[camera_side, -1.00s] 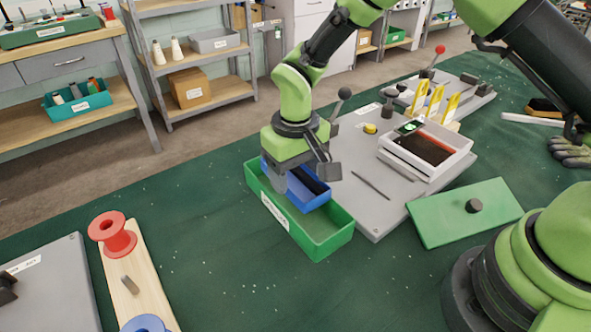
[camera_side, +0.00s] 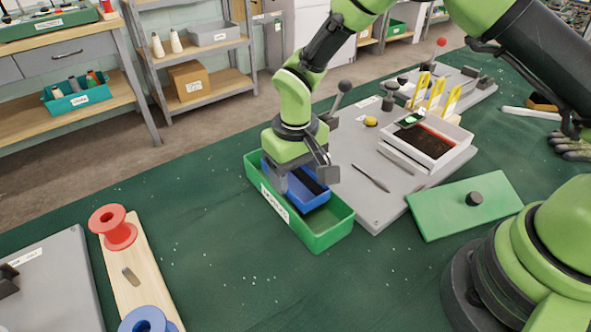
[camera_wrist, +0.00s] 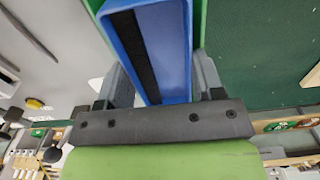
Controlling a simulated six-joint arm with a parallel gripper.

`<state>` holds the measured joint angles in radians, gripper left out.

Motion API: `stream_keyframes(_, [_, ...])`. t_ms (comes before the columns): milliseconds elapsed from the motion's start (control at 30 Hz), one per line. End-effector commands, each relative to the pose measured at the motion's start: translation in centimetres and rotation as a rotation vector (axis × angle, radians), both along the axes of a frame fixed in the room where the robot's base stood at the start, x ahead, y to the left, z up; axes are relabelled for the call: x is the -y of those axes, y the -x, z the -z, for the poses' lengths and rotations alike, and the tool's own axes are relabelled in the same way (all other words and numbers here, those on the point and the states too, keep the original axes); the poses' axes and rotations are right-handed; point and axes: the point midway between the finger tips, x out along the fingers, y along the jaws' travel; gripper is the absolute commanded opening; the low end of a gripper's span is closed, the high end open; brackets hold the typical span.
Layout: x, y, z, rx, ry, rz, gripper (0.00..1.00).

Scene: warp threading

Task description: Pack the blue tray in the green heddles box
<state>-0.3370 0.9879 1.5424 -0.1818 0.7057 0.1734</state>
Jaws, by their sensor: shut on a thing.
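The blue tray (camera_side: 305,191) is inside the left-far half of the open green heddles box (camera_side: 325,233). My gripper (camera_side: 302,181) is shut on the blue tray, with a finger on each side of it. In the wrist view the blue tray (camera_wrist: 179,45) lies between the two fingers (camera_wrist: 163,80), with a dark strip along its inside. A green wall of the box (camera_wrist: 198,22) shows beside it. The side view does not show clearly whether the tray touches the box floor.
A green lid (camera_side: 464,209) with a dark knob lies to the right. A grey plate (camera_side: 375,205) with a white-framed tray (camera_side: 427,143) and yellow pieces stands behind the box. A wooden board (camera_side: 128,270) with red and blue spools is at left. The cloth in front of the box is clear.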

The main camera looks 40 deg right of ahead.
Motion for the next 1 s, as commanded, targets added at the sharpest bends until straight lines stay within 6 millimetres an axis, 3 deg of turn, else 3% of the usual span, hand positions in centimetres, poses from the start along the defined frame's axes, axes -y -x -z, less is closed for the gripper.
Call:
stream_keyframes(867, [0.0, 0.0, 1.2, 0.001, 0.0, 0.004, 0.33])
stream_keyframes(900, [0.1, 0.0, 1.2, 0.001, 0.001, 0.003, 0.63])
stream_keyframes(1000, [0.1, 0.0, 1.2, 0.001, 0.001, 0.003, 0.8])
